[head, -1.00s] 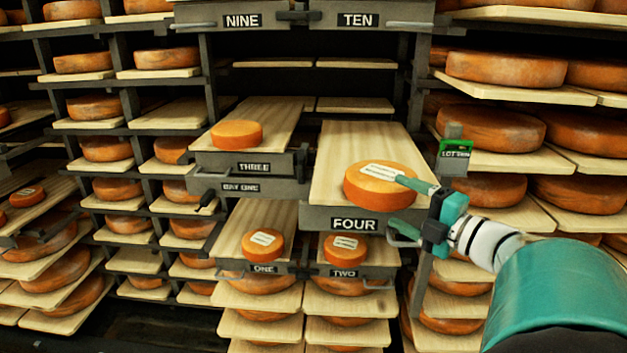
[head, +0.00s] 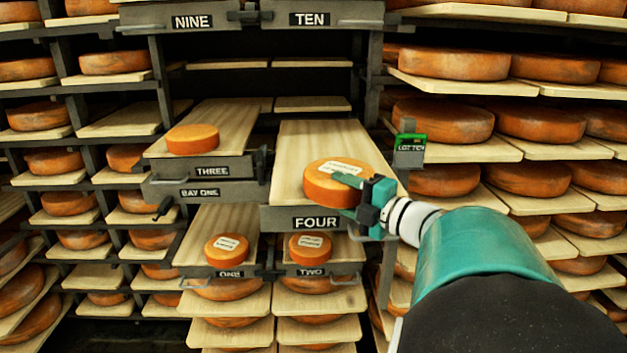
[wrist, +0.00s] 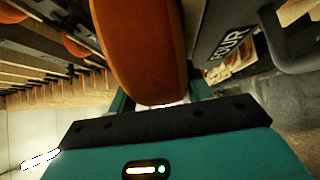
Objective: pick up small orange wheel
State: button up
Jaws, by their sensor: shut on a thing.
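An orange cheese wheel (head: 322,190) with a white label on top is at the front right of the wooden board (head: 312,140) of drawer FOUR. My gripper (head: 352,196) reaches it from the right and is shut on its near right edge, one finger over the top and one lower down. In the wrist view, the wheel (wrist: 142,50) fills the space between the fingers, with its rim close to the palm. I cannot tell whether its underside is touching the board. Other small orange wheels sit on drawers THREE (head: 192,139), ONE (head: 226,249) and TWO (head: 310,248).
Shelves of larger wheels (head: 442,120) fill the right side, and more racks fill the left. The back of drawer FOUR's board is bare.

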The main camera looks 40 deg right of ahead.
jog(key=shift+r, duration=0.15)
grip_shut()
notch_tip(320, 180, up, 10)
jog(key=shift+r, duration=0.2)
dwell(0.6)
jog(key=shift+r, duration=1.3)
